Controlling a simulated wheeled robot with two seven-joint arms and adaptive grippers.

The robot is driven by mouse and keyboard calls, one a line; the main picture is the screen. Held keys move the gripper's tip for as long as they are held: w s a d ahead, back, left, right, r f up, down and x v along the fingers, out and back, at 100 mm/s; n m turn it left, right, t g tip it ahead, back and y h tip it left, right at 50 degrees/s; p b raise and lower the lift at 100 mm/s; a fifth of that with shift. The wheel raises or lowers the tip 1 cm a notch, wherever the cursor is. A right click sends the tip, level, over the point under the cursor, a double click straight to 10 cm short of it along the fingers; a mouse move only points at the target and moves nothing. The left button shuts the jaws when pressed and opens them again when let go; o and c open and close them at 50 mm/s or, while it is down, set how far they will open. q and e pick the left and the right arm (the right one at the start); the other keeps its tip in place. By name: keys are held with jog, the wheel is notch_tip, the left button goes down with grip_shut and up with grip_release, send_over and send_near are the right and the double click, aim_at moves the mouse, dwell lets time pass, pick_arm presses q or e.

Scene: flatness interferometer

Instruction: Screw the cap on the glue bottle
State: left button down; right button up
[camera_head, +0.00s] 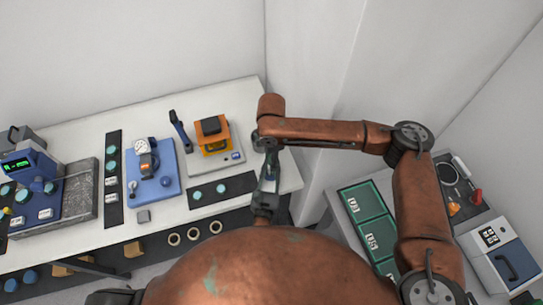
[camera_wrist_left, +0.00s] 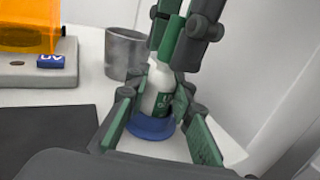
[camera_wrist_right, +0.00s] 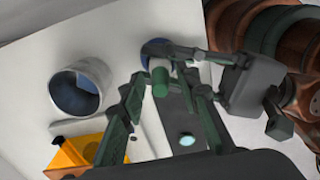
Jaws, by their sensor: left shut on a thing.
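The white glue bottle (camera_wrist_left: 157,82) with a green label stands upright on a round blue base (camera_wrist_left: 150,131) near the table's right end. My left gripper (camera_wrist_left: 152,112) is shut on the bottle low down, its green-padded fingers on either side. A green cap (camera_wrist_right: 160,82) is at the bottle's top; I cannot tell how far it is seated. My right gripper (camera_wrist_right: 166,86) points down over the bottle. Its fingers stand around the cap, with a visible gap on each side. In the head view the right gripper (camera_head: 265,142) is above the left gripper (camera_head: 266,200), and the bottle is mostly hidden.
A grey metal cup (camera_wrist_left: 125,55) stands close beside the bottle, also showing in the right wrist view (camera_wrist_right: 82,88). An orange UV device (camera_head: 212,136) and a dark mat (camera_head: 222,190) are to the left. A blue gauge stand (camera_head: 150,182) is farther left. A wall stands behind.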

grip_shut()
dwell(0.3)
jog(key=shift+o, duration=0.7)
grip_release()
notch_tip(320, 180, up, 12)
dwell(0.3)
pick_arm(q)
jog(key=c, duration=1.6)
grip_release()
